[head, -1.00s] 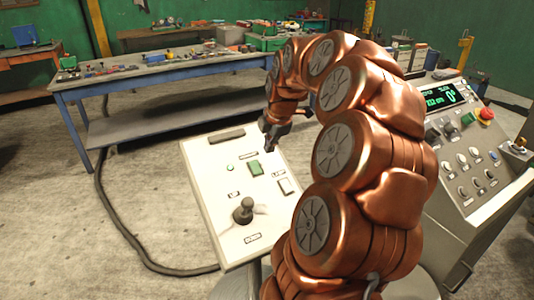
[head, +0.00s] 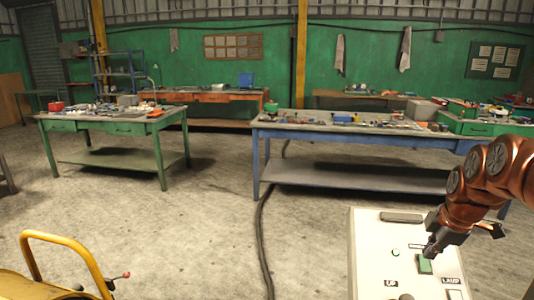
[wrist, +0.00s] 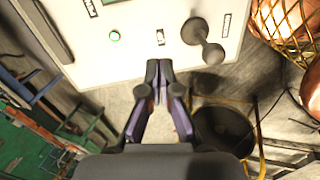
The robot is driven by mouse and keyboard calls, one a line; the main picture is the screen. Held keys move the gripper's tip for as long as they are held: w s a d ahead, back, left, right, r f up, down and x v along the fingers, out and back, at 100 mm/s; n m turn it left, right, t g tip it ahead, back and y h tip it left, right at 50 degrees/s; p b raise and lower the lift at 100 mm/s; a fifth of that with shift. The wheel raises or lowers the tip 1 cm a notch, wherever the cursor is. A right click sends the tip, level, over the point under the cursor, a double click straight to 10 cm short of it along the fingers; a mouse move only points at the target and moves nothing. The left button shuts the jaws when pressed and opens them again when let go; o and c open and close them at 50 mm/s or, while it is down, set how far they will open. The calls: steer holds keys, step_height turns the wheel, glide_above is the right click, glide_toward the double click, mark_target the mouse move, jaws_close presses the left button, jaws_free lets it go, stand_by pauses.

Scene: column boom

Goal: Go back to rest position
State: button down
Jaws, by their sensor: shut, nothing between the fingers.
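My gripper (head: 432,246) is at the lower right of the head view, above the white control panel (head: 366,262). It is shut with nothing between its fingers. In the wrist view the two fingertips (wrist: 159,72) meet over the panel's edge. The panel carries a green button (head: 424,264), labels reading UP and LAMP, and a dark slot. In the wrist view a joystick (wrist: 205,40) and a small green light (wrist: 115,36) also show on it. My copper arm comes in from the right edge of the head view.
A blue workbench (head: 262,150) with tools stands behind the panel. A green workbench (head: 120,128) stands at left. A yellow rail (head: 60,238) with a red-knobbed lever (head: 124,276) is at lower left. A black cable (head: 262,235) crosses the otherwise open concrete floor.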

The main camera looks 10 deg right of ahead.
steer(key=s+a+f+m+g+y, duration=0.1)
steer(key=s+a+m, duration=0.25)
steer(key=a, duration=0.65)
steer(key=s+a+f+m+g, duration=0.15)
steer(key=s+a, duration=0.35)
steer(key=a, duration=0.5)
steer(key=s+a+f+m+g, duration=0.1)
steer(key=s+a+m, duration=0.3)
steer(key=s, duration=0.4)
steer(key=s+a+f+m+g, duration=0.2)
steer(key=s+a+f+m, duration=0.2)
steer(key=s, duration=0.3)
steer(key=shift+s, duration=0.4)
steer(key=shift+f, duration=0.1)
